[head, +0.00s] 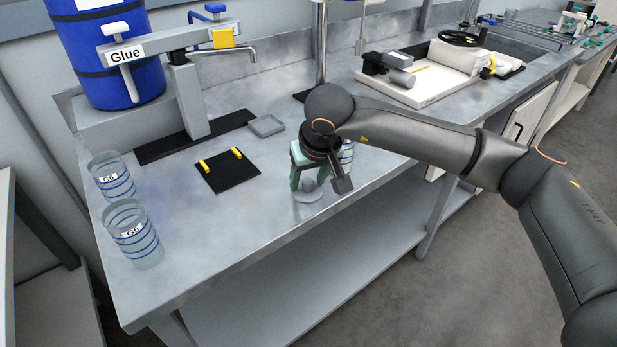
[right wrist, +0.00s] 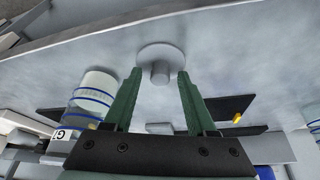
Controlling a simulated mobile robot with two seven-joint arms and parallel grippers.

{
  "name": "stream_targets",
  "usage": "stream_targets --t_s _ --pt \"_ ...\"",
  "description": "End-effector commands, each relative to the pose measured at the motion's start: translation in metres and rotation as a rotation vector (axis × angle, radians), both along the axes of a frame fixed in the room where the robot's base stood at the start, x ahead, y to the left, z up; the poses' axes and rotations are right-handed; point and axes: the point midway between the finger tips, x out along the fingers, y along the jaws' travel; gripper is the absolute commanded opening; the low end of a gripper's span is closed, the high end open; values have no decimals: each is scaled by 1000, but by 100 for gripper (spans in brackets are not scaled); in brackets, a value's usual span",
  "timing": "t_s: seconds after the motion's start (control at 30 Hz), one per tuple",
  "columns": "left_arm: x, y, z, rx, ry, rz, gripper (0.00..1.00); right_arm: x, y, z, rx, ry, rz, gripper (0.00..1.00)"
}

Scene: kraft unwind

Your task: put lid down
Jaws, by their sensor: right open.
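The lid (head: 309,194) is a small grey disc with a round knob. It lies flat, knob up, on the metal bench near the front edge. In the right wrist view the lid (right wrist: 160,52) is between and just beyond my fingertips. My right gripper (head: 308,184), with green fingers, points down over it. In the right wrist view the right gripper (right wrist: 160,74) is open, with a finger on either side of the knob and gaps to it. My left gripper is not in view.
A glass jar (head: 347,154) stands close behind my right gripper, partly hidden. Jars G6 (head: 112,178) and G5 (head: 134,236) stand at the left. A black pad with yellow pegs (head: 228,172), a small grey tray (head: 266,125) and the glue dispenser (head: 188,95) are behind.

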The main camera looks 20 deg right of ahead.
Motion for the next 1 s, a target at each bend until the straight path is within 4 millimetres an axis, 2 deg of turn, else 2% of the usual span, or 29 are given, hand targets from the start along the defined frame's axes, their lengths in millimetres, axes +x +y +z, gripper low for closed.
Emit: stream_targets --t_s 0.23,0.7,0.83,1.0 --pt "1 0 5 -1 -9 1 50 -1 0 10 1 -3 0 57" --pt "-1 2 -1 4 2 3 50 -37 -2 96 1 -3 1 57" --pt "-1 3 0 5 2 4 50 -43 -2 109 0 -1 0 57" --pt "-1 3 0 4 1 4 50 -46 -2 115 0 -1 0 57"
